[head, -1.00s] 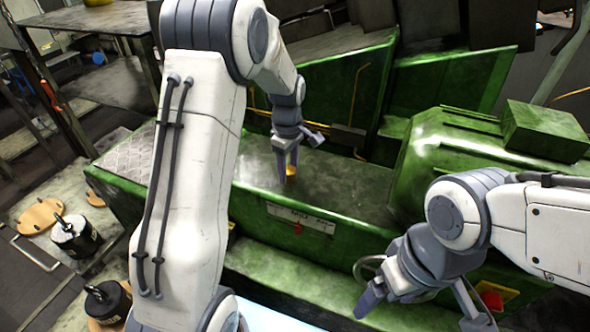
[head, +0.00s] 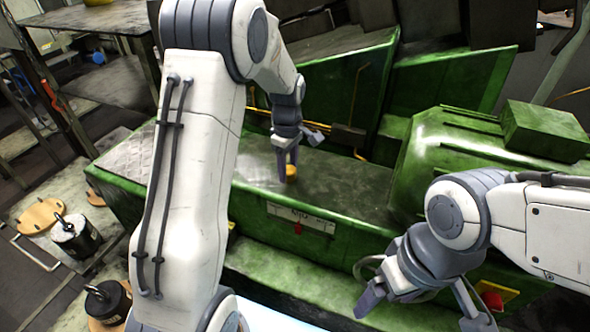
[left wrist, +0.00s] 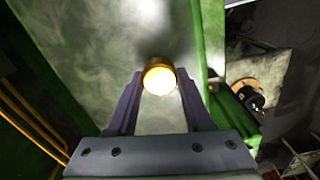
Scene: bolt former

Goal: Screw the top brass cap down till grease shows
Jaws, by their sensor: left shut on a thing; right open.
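The brass cap (head: 291,171) sits on the flat grey top of the green machine (head: 330,190). My left gripper (head: 287,160) reaches down to it from above and is shut on it. In the left wrist view the cap (left wrist: 160,78) shows as a bright yellow disc between the tips of the two fingers. Glare covers its face, and I see no grease there. My right gripper (head: 425,305) is open and empty, in front of the machine at the lower right.
A rounded green housing (head: 450,160) rises on the machine to the right of the cap. A red knob (head: 492,300) and a handwheel (head: 368,268) are near my right gripper. Black weights (head: 75,237) stand at the lower left. The machine top around the cap is clear.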

